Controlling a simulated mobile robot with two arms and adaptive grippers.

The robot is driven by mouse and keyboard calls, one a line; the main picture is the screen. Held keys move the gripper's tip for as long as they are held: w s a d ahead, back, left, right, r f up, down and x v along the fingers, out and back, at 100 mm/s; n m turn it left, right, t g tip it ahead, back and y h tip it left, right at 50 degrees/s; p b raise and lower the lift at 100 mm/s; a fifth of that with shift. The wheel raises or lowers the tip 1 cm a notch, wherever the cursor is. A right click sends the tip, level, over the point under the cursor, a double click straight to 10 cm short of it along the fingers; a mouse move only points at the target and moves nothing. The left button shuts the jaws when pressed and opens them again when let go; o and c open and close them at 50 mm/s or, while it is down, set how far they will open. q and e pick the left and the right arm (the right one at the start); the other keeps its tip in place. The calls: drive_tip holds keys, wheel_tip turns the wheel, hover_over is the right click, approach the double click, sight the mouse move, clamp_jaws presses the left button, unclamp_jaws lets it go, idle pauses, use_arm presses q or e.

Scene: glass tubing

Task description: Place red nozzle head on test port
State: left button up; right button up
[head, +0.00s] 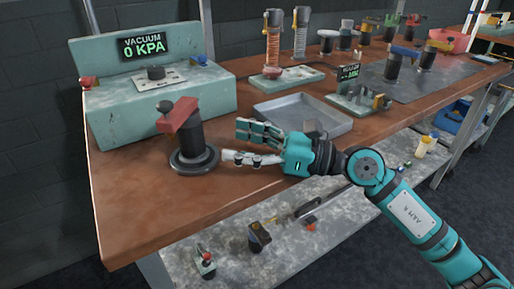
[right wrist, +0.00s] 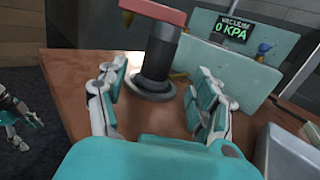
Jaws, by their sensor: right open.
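The red nozzle head (head: 180,115) sits on top of an upright black cylinder with a wide round base (head: 194,160), near the table's left front. In the right wrist view the red head (right wrist: 152,12) is cut by the top edge. My right gripper (head: 240,144) is open and empty, pointing at the black cylinder from the right. In the right wrist view its fingers (right wrist: 156,80) spread either side of the cylinder, apart from it. A short dark round fitting (head: 156,73), possibly the test port, stands on the vacuum station. My left gripper (right wrist: 14,138) shows partly at the right wrist view's left edge.
The pale green vacuum station (head: 205,98) has a display reading 0 KPA (head: 143,47) and small red and blue knobs. A grey tray (head: 275,105) lies behind my right gripper. More fixtures stand farther right. A lower shelf (head: 185,240) holds small parts.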

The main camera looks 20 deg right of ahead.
drive_tip(key=shift+v, duration=1.2)
drive_tip(key=shift+s+d, duration=0.2)
drive_tip(key=shift+d, duration=0.2)
use_arm(q)
drive_tip(key=shift+f, duration=0.45)
drive_tip(key=shift+c, duration=0.4)
